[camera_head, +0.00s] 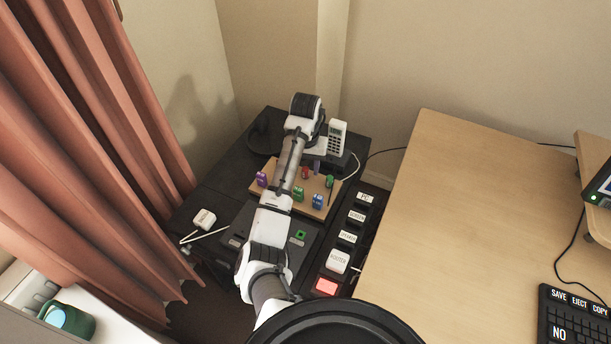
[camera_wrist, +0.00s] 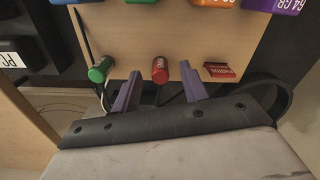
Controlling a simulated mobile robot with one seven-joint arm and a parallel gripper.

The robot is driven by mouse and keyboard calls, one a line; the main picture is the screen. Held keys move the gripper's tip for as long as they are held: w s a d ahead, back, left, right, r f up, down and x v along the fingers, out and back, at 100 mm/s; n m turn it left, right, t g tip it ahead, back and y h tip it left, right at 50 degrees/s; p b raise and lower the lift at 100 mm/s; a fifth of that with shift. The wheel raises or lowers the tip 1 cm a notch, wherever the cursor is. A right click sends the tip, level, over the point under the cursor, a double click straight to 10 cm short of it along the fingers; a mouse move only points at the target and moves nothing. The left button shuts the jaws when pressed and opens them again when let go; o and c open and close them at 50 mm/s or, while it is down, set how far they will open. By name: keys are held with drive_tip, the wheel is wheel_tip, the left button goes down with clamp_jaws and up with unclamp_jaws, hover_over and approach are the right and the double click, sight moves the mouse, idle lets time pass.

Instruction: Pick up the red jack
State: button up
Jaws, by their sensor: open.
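A red jack (camera_wrist: 160,70) stands on a light wooden board (camera_wrist: 215,50), its rounded red end facing the wrist camera. In the wrist view my gripper (camera_wrist: 159,72) is open, with one purple finger on each side of the jack; I cannot tell whether either touches it. In the head view the red jack (camera_head: 305,172) shows just right of my arm on the board (camera_head: 280,200). My gripper is mostly hidden there behind the arm, with one purple finger (camera_head: 317,166) showing.
A green jack (camera_wrist: 100,70) stands left of my fingers in the wrist view, and a red labelled piece (camera_wrist: 221,71) lies to the right. Several coloured labelled blocks sit along the board. A white phone (camera_head: 337,137) stands behind it. The wooden desk (camera_head: 450,210) has free room.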

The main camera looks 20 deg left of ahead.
drive_tip(key=shift+f, duration=0.95)
clamp_jaws()
drive_tip(key=shift+r, duration=0.1)
wheel_tip(320, 180, up, 27)
drive_tip(key=p, duration=0.6)
drive_tip(key=shift+r, duration=0.15)
